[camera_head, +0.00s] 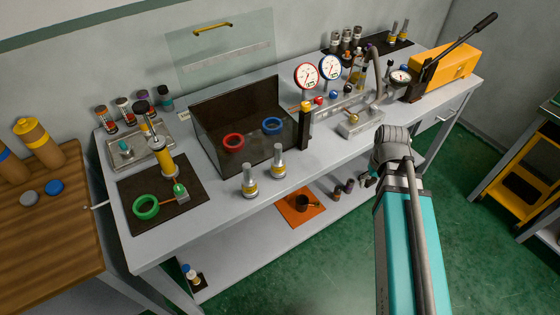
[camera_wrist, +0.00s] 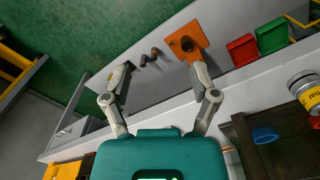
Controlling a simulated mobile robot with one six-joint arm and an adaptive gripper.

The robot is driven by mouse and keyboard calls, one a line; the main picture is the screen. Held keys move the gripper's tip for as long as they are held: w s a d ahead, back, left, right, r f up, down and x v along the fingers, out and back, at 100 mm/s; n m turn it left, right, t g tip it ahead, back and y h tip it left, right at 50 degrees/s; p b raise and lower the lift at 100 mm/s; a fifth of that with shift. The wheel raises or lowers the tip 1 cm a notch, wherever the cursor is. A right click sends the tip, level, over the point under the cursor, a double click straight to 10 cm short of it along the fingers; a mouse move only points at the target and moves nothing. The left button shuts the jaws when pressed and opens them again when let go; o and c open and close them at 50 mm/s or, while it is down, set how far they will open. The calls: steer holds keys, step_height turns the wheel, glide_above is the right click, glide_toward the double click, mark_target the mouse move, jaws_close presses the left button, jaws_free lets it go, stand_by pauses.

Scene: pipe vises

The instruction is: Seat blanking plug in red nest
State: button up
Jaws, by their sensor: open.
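A red ring (camera_head: 233,142), which may be the red nest, lies inside a dark open-topped box on the bench in the head view. I cannot tell for sure which piece is the blanking plug. Small dark cylindrical pieces lie on the lower shelf, one of them (camera_wrist: 143,60) in the wrist view. A dark brown round piece (camera_wrist: 187,44) sits on an orange plate (camera_wrist: 199,56) on that shelf. My gripper (camera_wrist: 161,75) is open and empty, its fingers spread over the bench's front edge.
A blue ring (camera_head: 272,125) shares the dark box (camera_head: 203,150). Two silver-and-yellow cylinders (camera_head: 249,183) stand before it. A green ring (camera_head: 147,207) lies on a black mat. Gauges (camera_head: 306,76) and an orange pump (camera_head: 443,67) stand right. Red (camera_wrist: 241,50) and green (camera_wrist: 272,35) bins show below.

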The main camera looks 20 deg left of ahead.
steer(key=w+a+r+n+p, duration=0.2)
steer(key=a+r+n+p, duration=0.2)
steer(key=a, duration=0.5)
steer(key=w+a+r+n+p, duration=0.2)
steer(key=a+r+n+p, duration=0.25)
steer(key=a, duration=0.35)
step_height(320, 180, up, 5)
steer(key=n+p, duration=0.4)
steer(key=n, duration=0.1)
glide_above(278, 146)
steer(key=shift+d+f+m, duration=0.1)
steer(key=shift+d+m, duration=0.15)
steer(key=shift+d, duration=0.05)
steer(key=shift+a, duration=0.3)
steer(key=shift+f+b, duration=0.15)
steer(key=shift+b, duration=0.15)
step_height(278, 146, down, 8)
steer(key=b, duration=0.8)
steer(key=shift+f, duration=0.2)
steer(key=shift+f+b, duration=0.1)
steer(key=shift+b, duration=0.2)
steer(key=shift+f+b, duration=2.45)
steer(key=shift+f, duration=0.05)
